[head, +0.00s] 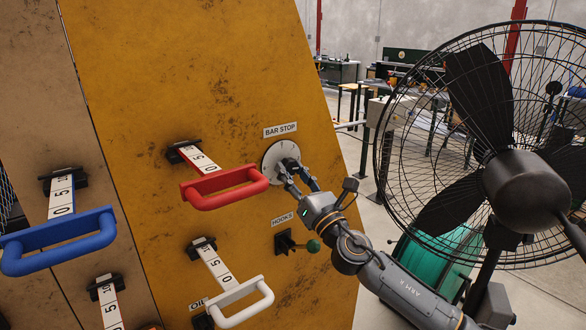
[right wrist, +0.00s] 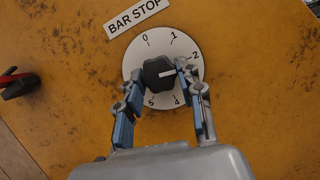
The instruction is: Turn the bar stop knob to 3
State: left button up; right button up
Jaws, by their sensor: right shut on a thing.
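The bar stop knob (right wrist: 155,75) is a black lobed knob on a round white dial (right wrist: 133,62), fixed to the yellow panel under the BAR STOP label (right wrist: 136,16). The dial also shows in the head view (head: 271,156). Its numbers 0, 1, 2, 4 and 5 show; the place of 3 is hidden behind a finger. The knob's white mark points right, just below the 2. My right gripper (head: 287,167) is shut on the knob, with one finger on each side of it. My left gripper is not in view.
A red handle (head: 225,187) sticks out left of the dial, with a white handle (head: 241,301) below it and a blue handle (head: 58,240) farther left. A large black fan (head: 530,190) stands at right.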

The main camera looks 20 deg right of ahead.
jog(key=m+h+p, duration=0.1)
jog(key=m, duration=0.2)
jog(key=m+h+p, duration=0.2)
jog(key=m, duration=0.1)
jog(key=shift+a+r+m+h, duration=0.2)
jog(key=shift+m+h, duration=0.1)
jog(key=shift+m, duration=0.1)
jog(key=shift+s+f+m+h+p, duration=0.1)
jog(key=shift+m+h+p, duration=0.65)
jog(key=shift+m, duration=0.55)
jog(key=o, duration=1.2)
jog(key=v, duration=1.2)
jog(key=shift+d+r, duration=0.1)
jog(key=shift+r, duration=0.1)
